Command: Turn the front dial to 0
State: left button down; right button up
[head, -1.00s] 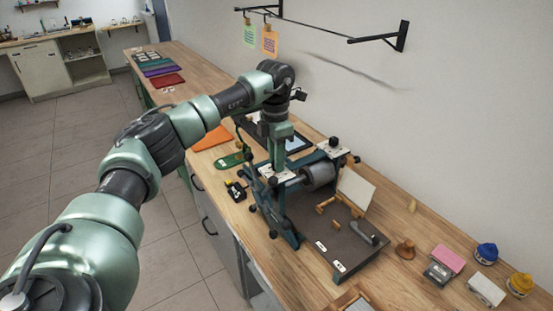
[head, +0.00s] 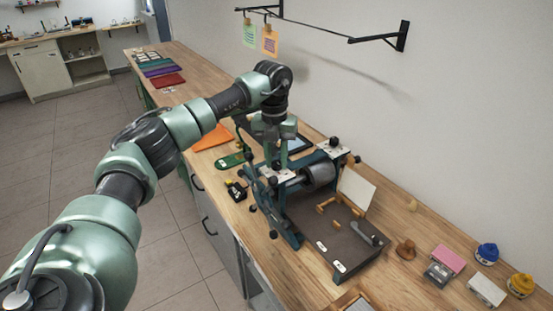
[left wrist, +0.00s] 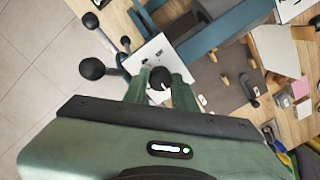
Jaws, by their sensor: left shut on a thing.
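An etching-type press with a blue-green frame and a grey roller (head: 318,173) stands on the wooden bench. Its front dial is a black knob (left wrist: 160,76) on a white plate (left wrist: 150,54); the plate also shows in the head view (head: 271,177). My left gripper (left wrist: 161,82) points down and is shut on the front dial's knob. The plate's marks are too small to read, so I cannot tell the setting. In the head view the gripper and arm hide the knob. The rear dial (head: 334,142) sits on another white plate and is free. My right gripper is not in view.
A spoked handwheel with black knobs (left wrist: 92,68) is beside the front plate. A tape measure (head: 236,190), ink jars (head: 487,253) and a pink block (head: 448,259) lie on the bench.

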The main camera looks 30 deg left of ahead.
pick_arm(q)
jog(key=n, duration=0.3)
jog(key=shift+w+r+n, duration=0.1)
jog(key=shift+r+n, duration=0.05)
jog(key=shift+n, duration=1.95)
jog(key=c, duration=1.4)
grip_release()
jog(key=shift+o, duration=1.4)
